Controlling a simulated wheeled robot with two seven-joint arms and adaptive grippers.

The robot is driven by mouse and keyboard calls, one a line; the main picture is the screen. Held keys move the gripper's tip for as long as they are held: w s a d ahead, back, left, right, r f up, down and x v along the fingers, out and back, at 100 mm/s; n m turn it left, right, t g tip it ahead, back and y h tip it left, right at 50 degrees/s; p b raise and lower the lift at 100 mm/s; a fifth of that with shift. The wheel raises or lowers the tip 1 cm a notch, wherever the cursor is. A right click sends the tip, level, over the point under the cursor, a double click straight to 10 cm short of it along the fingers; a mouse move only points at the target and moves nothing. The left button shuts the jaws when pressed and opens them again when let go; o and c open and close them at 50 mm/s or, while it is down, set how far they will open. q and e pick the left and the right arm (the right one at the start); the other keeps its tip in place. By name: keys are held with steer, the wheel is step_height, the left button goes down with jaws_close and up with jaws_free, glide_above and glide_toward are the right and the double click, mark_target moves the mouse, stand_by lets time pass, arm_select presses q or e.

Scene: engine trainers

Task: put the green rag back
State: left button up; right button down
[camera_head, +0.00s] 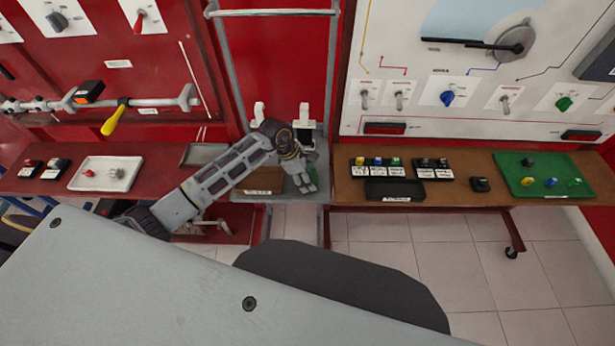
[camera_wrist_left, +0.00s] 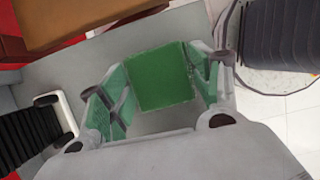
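The green rag (camera_wrist_left: 162,78) shows in the left wrist view as a flat green square over a grey surface (camera_wrist_left: 75,75). It lies between and just beyond the fingers of my left gripper (camera_wrist_left: 160,92). The fingers stand apart with green pads on either side of the rag. The rag's right edge is close to the right finger; I cannot tell whether they touch. In the head view my left gripper (camera_head: 306,178) points down over the narrow grey cart shelf (camera_head: 290,196). The green there cannot be told apart as rag or finger pads. My right gripper is out of view.
A brown tray (camera_head: 262,180) sits left of my gripper on the cart. Two white holders (camera_head: 258,112) stand at the back.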

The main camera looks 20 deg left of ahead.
arm_select(q)
steer(key=o, duration=0.3)
steer(key=shift+r, duration=0.15)
steer(key=shift+a+r, duration=0.25)
steer(key=shift+r, duration=0.4)
steer(key=v, duration=1)
steer(key=shift+a+r, duration=0.15)
steer(key=shift+r, duration=0.1)
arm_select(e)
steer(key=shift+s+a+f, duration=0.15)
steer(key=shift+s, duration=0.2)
arm_select(q)
steer(key=shift+s, duration=0.1)
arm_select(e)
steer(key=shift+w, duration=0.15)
